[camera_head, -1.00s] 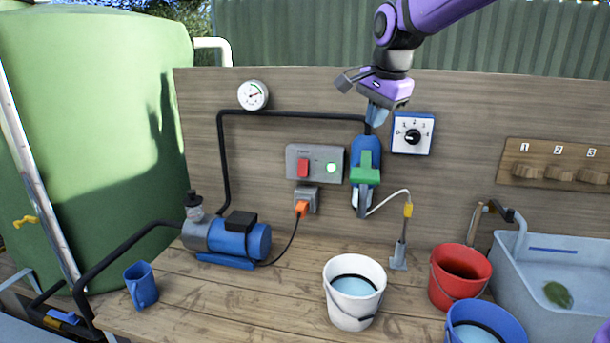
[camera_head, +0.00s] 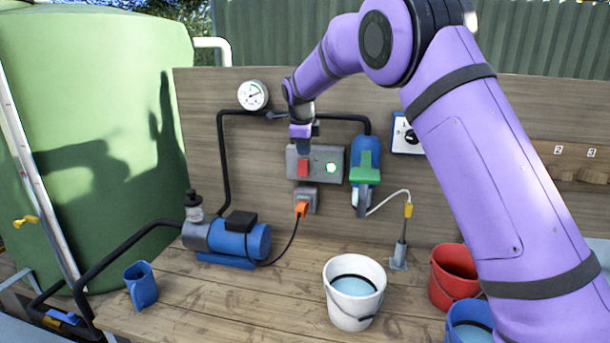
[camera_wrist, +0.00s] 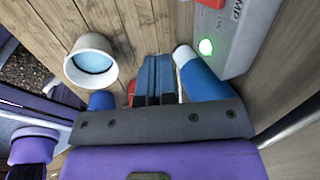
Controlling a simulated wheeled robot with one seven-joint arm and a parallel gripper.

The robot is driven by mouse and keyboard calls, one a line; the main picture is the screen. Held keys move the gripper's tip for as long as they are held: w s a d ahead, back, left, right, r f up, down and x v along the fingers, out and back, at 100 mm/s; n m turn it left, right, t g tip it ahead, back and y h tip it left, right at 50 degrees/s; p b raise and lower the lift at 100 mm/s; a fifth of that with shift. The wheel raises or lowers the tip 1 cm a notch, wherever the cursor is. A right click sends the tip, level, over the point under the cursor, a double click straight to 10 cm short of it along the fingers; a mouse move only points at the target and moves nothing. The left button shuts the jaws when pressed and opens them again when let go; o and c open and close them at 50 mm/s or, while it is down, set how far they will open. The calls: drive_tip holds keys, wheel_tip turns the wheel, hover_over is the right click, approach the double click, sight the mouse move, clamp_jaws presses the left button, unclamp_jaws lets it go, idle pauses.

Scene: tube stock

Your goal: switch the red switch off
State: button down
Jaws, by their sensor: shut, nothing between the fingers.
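The red switch (camera_head: 303,168) sits on the left of a grey box on the wooden back panel. A green light (camera_head: 331,168) glows on the right of the same box. In the wrist view the red switch (camera_wrist: 210,3) is cut by the top edge, with the lit green light (camera_wrist: 206,46) below it. My gripper (camera_head: 303,147) is shut and empty, just above the switch in the head view. Its fingers (camera_wrist: 155,80) also show in the wrist view. I cannot tell whether they touch the box.
An orange plug (camera_head: 301,208) is in a socket below the box. A blue cylinder with a green handle (camera_head: 365,175) is close on the right. A black pipe (camera_head: 345,117) runs above. A white bucket (camera_head: 354,310) and a blue pump (camera_head: 240,239) stand on the bench.

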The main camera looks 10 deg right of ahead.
sight(303, 168)
drive_tip(key=shift+w+a+f+m, duration=0.3)
drive_tip(key=shift+w+a+f, duration=0.2)
drive_tip(key=shift+f, duration=0.1)
drive_tip(key=shift+f, duration=0.1)
drive_tip(key=w+d+f, duration=0.2)
drive_tip(key=w+f, duration=0.4)
drive_tip(key=f, duration=0.4)
drive_tip(key=shift+w+d, duration=0.2)
drive_tip(key=shift+d, duration=0.15)
drive_tip(key=shift+f, duration=0.15)
